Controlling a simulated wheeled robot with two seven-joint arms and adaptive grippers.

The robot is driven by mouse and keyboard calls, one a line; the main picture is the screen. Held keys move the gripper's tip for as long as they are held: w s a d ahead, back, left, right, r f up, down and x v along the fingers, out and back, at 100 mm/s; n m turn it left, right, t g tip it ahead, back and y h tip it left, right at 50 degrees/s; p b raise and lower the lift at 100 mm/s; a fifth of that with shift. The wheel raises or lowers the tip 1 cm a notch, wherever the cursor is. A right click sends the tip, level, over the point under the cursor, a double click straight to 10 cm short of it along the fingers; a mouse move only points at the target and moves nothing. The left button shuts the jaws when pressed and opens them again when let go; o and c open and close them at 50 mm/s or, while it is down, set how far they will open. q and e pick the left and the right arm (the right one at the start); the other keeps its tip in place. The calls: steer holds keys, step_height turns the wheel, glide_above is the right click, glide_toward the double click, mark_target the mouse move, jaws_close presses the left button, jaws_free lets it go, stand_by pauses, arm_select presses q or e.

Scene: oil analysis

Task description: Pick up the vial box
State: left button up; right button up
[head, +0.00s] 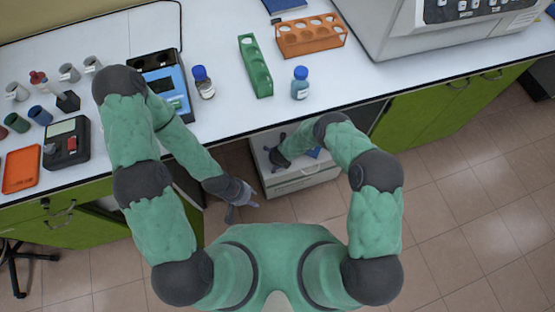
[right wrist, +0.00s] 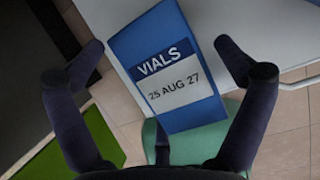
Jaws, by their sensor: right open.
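The vial box (right wrist: 165,65) is blue, with a white label reading "VIALS 25 AUG 27". In the right wrist view it lies tilted between the spread fingers of my right gripper (right wrist: 160,45), with a gap on both sides. In the head view only a small blue part of the box (head: 314,153) shows beside my right forearm, on top of a white drawer cabinet (head: 300,180) under the bench. My right gripper (head: 274,150) is open above that cabinet. My left gripper (head: 239,203) is open and empty in front of the bench, left of the cabinet.
The white bench (head: 220,120) overhangs the cabinet. On it stand a green rack (head: 256,68), an orange rack (head: 310,37), two blue-capped bottles (head: 204,84) (head: 300,84) and a blue device (head: 178,80). Green cupboards (head: 420,110) flank the opening. The tiled floor at right is clear.

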steer(key=shift+f, duration=0.1)
stand_by(0.3)
steer(key=c, duration=1.3)
steer(key=shift+r+p, duration=0.3)
